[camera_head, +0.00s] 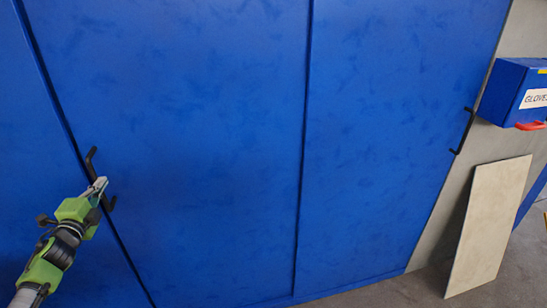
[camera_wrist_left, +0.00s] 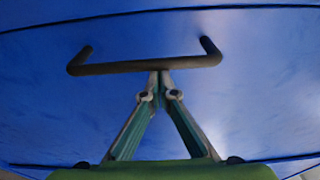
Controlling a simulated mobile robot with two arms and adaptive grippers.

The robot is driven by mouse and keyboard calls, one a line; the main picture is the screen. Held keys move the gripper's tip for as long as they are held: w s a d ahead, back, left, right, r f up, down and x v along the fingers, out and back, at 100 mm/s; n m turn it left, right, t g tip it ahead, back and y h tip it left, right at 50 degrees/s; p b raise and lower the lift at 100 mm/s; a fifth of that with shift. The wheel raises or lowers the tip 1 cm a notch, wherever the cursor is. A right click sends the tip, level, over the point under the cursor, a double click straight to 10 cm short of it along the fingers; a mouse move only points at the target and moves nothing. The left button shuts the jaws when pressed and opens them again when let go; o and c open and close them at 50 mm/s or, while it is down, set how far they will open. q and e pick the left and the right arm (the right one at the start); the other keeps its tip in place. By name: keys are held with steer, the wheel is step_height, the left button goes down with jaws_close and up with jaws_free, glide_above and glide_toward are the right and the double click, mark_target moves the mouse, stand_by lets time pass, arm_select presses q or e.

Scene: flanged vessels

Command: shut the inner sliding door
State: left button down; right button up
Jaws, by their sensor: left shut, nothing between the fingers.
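Large blue sliding door panels fill the head view: a left panel (camera_head: 25,130), a middle panel (camera_head: 190,130) and a right panel (camera_head: 385,130), divided by dark vertical seams. I cannot tell for certain which is the inner door. A black bar handle (camera_head: 91,157) stands by the left seam; it also crosses the left wrist view (camera_wrist_left: 115,68). My left gripper (camera_head: 101,184) is at this handle, fingertips together and empty. In the left wrist view its tips (camera_wrist_left: 160,82) meet at the bar's middle, seemingly touching it. My right gripper is out of view.
Another black handle (camera_head: 463,131) is at the right panel's far edge. A blue glove box (camera_head: 508,92) with a red part hangs on the grey wall at right. A pale board (camera_head: 490,225) leans below it. Some grey floor (camera_head: 405,290) shows at the bottom right.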

arm_select(q)
step_height(320, 180, up, 10)
steer(key=shift+s+a+r, duration=0.15)
steer(key=shift+a, duration=0.1)
